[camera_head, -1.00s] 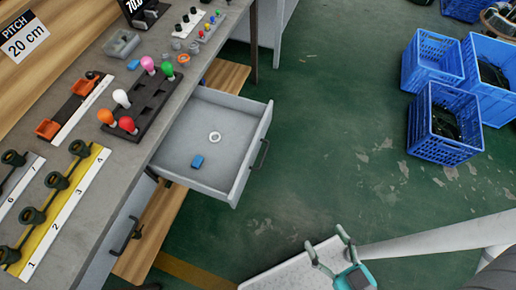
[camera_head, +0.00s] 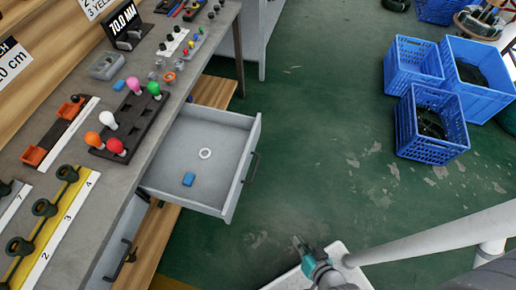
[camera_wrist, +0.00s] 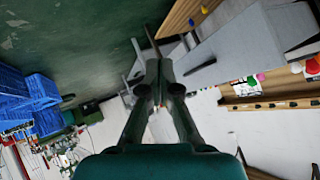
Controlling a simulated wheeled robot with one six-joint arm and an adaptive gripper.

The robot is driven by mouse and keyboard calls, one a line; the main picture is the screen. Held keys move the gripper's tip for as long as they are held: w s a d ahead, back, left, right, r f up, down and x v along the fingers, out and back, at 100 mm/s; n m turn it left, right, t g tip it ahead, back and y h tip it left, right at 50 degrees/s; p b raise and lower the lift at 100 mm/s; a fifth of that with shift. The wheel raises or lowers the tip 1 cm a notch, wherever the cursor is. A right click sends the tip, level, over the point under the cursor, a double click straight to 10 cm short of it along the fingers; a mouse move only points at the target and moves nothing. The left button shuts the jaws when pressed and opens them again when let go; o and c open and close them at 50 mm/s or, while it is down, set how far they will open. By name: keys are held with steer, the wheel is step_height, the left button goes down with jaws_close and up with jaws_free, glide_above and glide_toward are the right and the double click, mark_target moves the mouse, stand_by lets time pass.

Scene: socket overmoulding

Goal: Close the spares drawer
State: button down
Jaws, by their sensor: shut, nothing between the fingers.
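The spares drawer (camera_head: 222,141) stands pulled out from the grey workbench, its handle (camera_head: 251,167) on the front panel. A white ring (camera_head: 205,153) and a small blue block (camera_head: 188,179) lie in it. My gripper (camera_head: 297,239) is shut and empty over the floor, below and to the right of the drawer front, and apart from it. In the wrist view my closed fingers (camera_wrist: 152,62) point toward the top, with a grey panel beside them that I cannot identify for sure.
The bench top (camera_head: 196,75) holds a dark rack (camera_head: 133,127) with coloured bulbs and a yellow numbered strip (camera_head: 62,225). Blue crates (camera_head: 430,123) stand on the floor at the right. The green floor (camera_head: 320,150) between drawer and crates is clear.

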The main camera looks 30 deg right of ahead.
steer(key=w+f+m+g+y, duration=0.1)
steer(key=w+f+m+y, duration=0.2)
steer(key=w+f, duration=0.45)
steer(key=t+y, duration=0.4)
steer(key=y, duration=0.6)
glide_toward(251, 147)
steer(key=x, duration=0.7)
steer(key=shift+w, duration=0.15)
steer(key=shift+a, duration=0.1)
